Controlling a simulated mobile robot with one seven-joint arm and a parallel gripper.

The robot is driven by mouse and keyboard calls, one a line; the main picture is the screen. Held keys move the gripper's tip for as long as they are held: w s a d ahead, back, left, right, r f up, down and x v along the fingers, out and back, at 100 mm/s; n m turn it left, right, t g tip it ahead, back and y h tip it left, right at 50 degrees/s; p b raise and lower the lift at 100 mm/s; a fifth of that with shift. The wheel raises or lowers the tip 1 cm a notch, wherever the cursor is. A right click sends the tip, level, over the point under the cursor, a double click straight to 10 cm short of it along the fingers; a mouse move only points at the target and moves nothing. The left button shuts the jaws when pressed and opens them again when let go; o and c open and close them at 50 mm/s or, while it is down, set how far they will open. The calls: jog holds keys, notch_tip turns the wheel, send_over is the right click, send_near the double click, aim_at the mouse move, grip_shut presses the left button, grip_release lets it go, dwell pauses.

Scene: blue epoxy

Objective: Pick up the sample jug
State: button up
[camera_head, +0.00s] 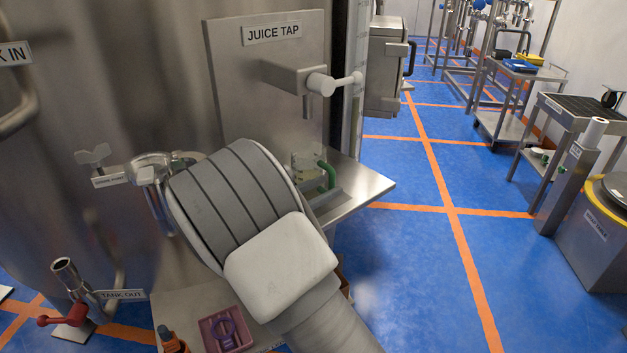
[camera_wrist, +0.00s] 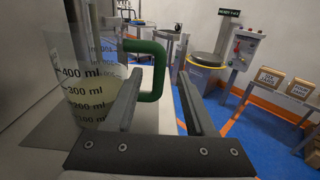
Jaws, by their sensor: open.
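The sample jug (camera_wrist: 90,90) is a clear measuring jug with black ml markings, pale yellowish liquid and a green handle. In the wrist view it stands upright at the left. My gripper (camera_wrist: 161,80) is open, its two fingers pointing at the handle side. The green handle appears between or just beyond the fingertips; I cannot tell which. In the head view the jug (camera_head: 304,165) stands on the steel shelf below the juice tap (camera_head: 322,84), partly hidden by my arm. My fingers are hidden there.
The steel shelf (camera_head: 365,187) juts from the tank (camera_head: 120,90). A tap plate stands behind the jug. Below are a red-handled valve (camera_head: 62,317) and a purple item (camera_head: 224,331). Blue floor (camera_head: 410,260) to the right is open; carts and a bin stand beyond.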

jog(key=x, duration=0.3)
jog(key=shift+a, duration=0.1)
grip_shut()
dwell(1.3)
